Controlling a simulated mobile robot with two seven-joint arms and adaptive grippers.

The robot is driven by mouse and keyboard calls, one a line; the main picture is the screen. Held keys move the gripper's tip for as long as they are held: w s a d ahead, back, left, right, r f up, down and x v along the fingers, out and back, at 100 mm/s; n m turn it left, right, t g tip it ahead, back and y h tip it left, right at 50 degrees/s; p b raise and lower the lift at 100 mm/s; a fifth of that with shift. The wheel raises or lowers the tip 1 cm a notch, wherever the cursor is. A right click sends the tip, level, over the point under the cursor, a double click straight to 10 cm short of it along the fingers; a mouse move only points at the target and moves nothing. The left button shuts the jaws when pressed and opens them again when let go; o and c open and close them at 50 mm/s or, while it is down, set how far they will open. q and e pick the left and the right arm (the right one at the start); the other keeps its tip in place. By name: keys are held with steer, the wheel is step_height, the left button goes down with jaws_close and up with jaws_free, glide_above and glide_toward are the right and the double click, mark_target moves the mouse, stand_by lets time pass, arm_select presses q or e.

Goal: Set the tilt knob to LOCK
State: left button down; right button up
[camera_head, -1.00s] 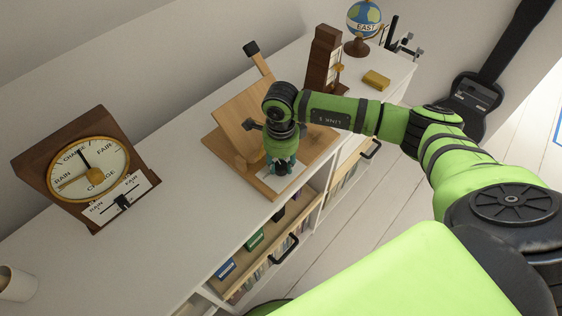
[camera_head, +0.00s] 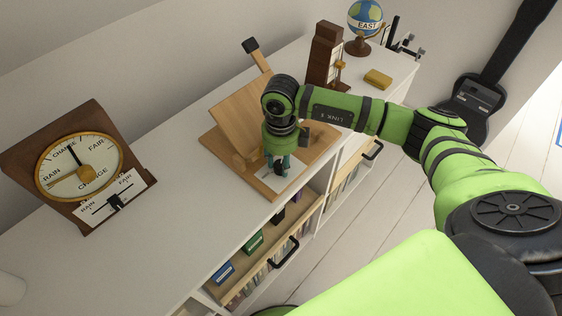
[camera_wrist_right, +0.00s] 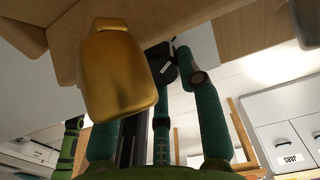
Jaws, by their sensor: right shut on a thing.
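The wooden tilt stand (camera_head: 245,115) stands on the white cabinet top, with its sloping board raised. A white label plate (camera_head: 292,181) lies at the front of its base; its lettering is too small to read. My right gripper (camera_head: 278,165) points down over this plate. In the right wrist view its teal fingers (camera_wrist_right: 170,85) are shut on the black tilt knob (camera_wrist_right: 160,62), which bears a white mark. The fingers and arm hide much of the knob and plate, so I cannot tell which setting it points to. My left gripper is not in view.
A dial instrument (camera_head: 80,165) with a slider stands at the left. A dark wooden tower (camera_head: 323,55), a brass block (camera_head: 378,79) and a globe (camera_head: 365,17) stand behind to the right. An open drawer (camera_head: 240,284) juts out below. The cabinet top between dial and stand is clear.

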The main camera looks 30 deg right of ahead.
mark_target(280, 164)
steer(key=shift+w+r, duration=0.1)
stand_by(0.5)
steer(key=o, duration=0.9)
steer(key=shift+c, duration=0.2)
step_height(280, 164, up, 12)
steer(key=shift+a, duration=0.15)
